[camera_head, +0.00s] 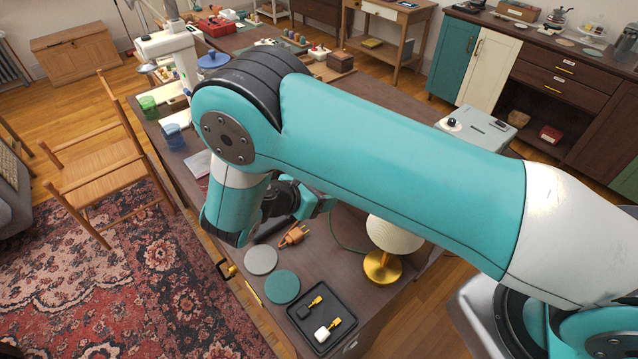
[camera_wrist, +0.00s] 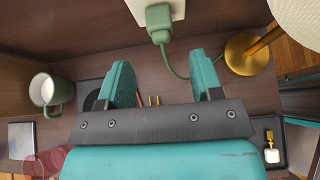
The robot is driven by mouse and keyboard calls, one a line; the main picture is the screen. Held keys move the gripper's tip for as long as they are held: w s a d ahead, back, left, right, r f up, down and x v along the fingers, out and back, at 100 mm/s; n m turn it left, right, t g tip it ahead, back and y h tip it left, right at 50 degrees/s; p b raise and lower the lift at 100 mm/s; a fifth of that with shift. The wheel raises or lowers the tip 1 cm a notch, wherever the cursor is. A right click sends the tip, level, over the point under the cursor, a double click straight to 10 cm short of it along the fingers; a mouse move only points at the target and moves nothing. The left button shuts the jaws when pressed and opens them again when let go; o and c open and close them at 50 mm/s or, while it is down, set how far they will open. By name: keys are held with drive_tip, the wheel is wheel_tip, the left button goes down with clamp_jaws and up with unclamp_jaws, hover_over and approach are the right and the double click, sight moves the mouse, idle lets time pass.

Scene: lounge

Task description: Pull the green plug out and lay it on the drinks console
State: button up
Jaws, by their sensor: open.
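The green plug (camera_wrist: 158,20) sits in a white socket block (camera_wrist: 152,7) at the top of the wrist view. Its green cord (camera_wrist: 176,66) runs right toward a brass lamp base (camera_wrist: 246,56). My gripper (camera_wrist: 163,76) is open and empty, its two teal fingers apart below the plug and not touching it. In the head view my gripper (camera_head: 318,203) is partly hidden by my arm, and the green plug is hidden. A dark wooden top (camera_head: 345,280) lies below it. I cannot tell whether this or the back-right cabinet (camera_head: 560,55) is the drinks console.
A lamp (camera_head: 381,268), an orange plug (camera_head: 294,235), grey (camera_head: 261,260) and green (camera_head: 281,287) discs and a black tray (camera_head: 297,322) holding two small plug-like items stand nearby. A green mug (camera_wrist: 48,90) is left in the wrist view.

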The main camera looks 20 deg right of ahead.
drive_tip(key=shift+b+x, duration=1.35)
drive_tip(key=shift+x, duration=3.15)
drive_tip(key=c, duration=0.7)
drive_tip(key=o, duration=0.7)
drive_tip(key=shift+o, duration=0.2)
drive_tip(key=shift+r, duration=0.1)
